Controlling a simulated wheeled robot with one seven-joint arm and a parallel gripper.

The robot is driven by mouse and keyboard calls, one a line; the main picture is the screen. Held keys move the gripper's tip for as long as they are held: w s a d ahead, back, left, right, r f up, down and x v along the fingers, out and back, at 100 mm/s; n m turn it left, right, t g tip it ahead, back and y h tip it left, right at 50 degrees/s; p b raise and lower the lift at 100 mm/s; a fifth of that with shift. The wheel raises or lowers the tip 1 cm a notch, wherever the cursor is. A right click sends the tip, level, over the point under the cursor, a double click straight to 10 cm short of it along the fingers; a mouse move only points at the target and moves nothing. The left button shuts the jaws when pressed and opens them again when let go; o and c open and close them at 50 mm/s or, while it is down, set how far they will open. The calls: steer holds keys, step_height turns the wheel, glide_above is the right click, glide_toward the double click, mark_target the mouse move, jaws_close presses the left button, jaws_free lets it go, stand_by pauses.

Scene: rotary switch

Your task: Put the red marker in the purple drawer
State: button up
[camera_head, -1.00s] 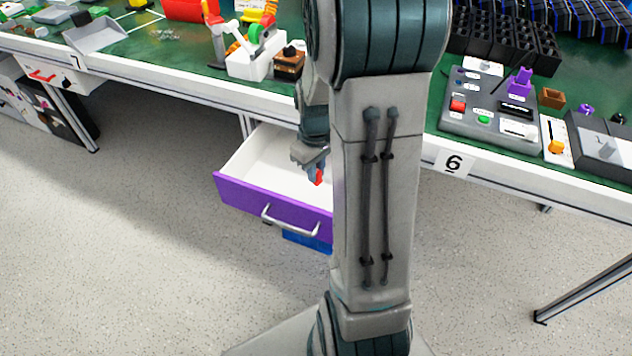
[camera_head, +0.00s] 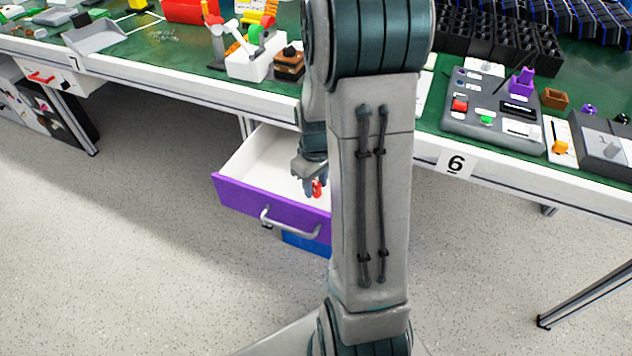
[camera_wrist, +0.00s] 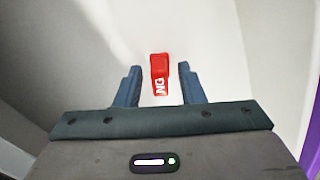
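The purple drawer (camera_head: 245,201) stands pulled open under the table, with a white inside and a metal handle. My gripper (camera_head: 310,188) is inside the drawer's opening, partly hidden by my own arm. The red marker (camera_head: 317,188) shows beside the fingers. In the wrist view my gripper (camera_wrist: 158,84) is open, and the red marker (camera_wrist: 160,74), with white letters, is between the two fingers with a gap on each side. The white drawer inside (camera_wrist: 75,50) is behind it. I cannot tell whether the marker rests on the drawer floor.
A blue drawer front (camera_head: 305,243) is just below the purple one. The green table (camera_head: 170,65) above carries a white toy-like arm set (camera_head: 250,64), a grey control box (camera_head: 492,115) and black racks (camera_head: 500,40). The floor on the left is clear.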

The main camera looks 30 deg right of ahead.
mark_target(315, 182)
step_height(315, 182, up, 12)
steer(key=p, duration=0.4)
steer(key=s+a+r+m, duration=0.1)
steer(key=s+a+r, duration=0.1)
steer(key=s+a, duration=0.4)
steer(key=s+a+r+m+t, duration=0.1)
steer(key=s+a+r+m, duration=0.1)
steer(key=s+a, duration=0.4)
steer(key=shift+s+r+t, duration=0.3)
steer(key=shift+s+r, duration=0.05)
steer(key=shift+r, duration=0.4)
